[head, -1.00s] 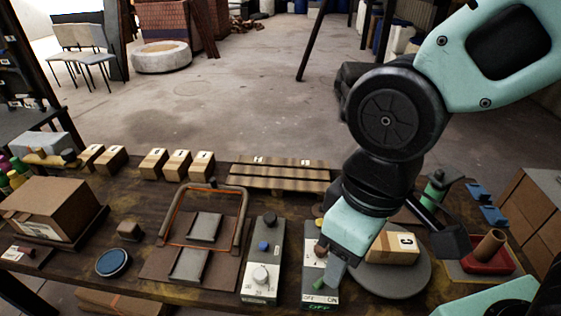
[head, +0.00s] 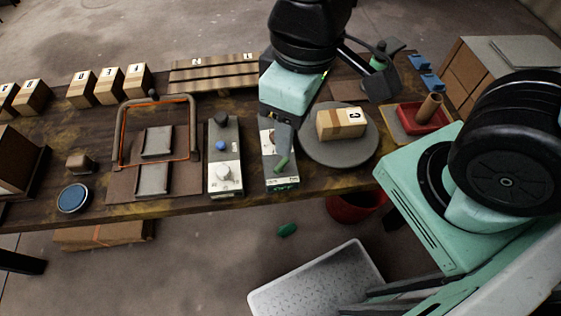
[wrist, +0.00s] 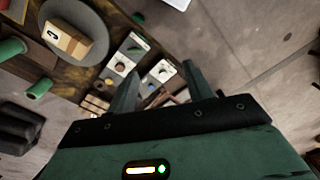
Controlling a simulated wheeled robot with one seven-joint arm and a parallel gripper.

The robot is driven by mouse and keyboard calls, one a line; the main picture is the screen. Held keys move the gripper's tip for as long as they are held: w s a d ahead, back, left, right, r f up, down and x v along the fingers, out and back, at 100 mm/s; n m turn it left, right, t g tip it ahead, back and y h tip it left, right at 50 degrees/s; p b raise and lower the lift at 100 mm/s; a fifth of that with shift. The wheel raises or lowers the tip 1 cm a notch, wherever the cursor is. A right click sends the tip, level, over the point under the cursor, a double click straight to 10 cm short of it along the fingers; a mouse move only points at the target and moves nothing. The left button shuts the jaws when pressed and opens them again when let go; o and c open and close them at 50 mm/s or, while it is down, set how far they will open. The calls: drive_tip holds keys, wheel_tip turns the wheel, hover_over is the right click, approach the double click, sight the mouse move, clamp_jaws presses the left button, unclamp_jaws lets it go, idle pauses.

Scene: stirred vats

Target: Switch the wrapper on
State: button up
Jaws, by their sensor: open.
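The wrapper's round grey turntable (head: 345,152) stands on the bench with a taped carton (head: 341,123) marked C on it; the turntable also shows in the wrist view (wrist: 98,18). Just left of it is a narrow control box (head: 283,184) with OFF/ON lettering at its front end. A small green part (head: 281,165) shows over that end; I cannot tell whether it is a switch lever.
A second control box (head: 225,175) with a blue button and white knob stands to the left, beside an orange-edged frame (head: 120,135). A red tray (head: 425,118) lies to the right. A metal platform (head: 320,285) and a red bucket (head: 355,207) are below the bench front.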

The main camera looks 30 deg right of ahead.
drive_tip(key=shift+w+f, duration=0.1)
drive_tip(key=shift+w, duration=0.05)
drive_tip(key=shift+c, duration=0.9)
drive_tip(key=m+g+y+b, duration=0.1)
drive_tip(key=m+g+b, duration=0.15)
drive_tip(key=m, duration=0.75)
hover_over(279, 165)
drive_tip(key=s+a, duration=0.1)
drive_tip(key=s, duration=0.1)
wheel_tip(279, 165, down, 6)
drive_tip(key=w+d+f+m+g+y, duration=0.1)
drive_tip(key=w+d+f+m+g, duration=0.1)
drive_tip(key=w+d+f+m, duration=0.7)
drive_tip(key=shift+m+t, duration=0.25)
drive_tip(key=shift+m, duration=0.65)
drive_tip(key=a+x, duration=0.1)
drive_tip(key=x, duration=0.4)
drive_tip(key=a+r+x, duration=0.1)
drive_tip(key=x, duration=0.5)
drive_tip(key=s+a+x, duration=0.1)
drive_tip(key=a+x, duration=0.1)
drive_tip(key=x, duration=0.4)
drive_tip(key=shift+f+p, duration=0.1)
drive_tip(key=shift+p, duration=0.25)
drive_tip(key=shift+c, duration=0.4)
clamp_jaws()
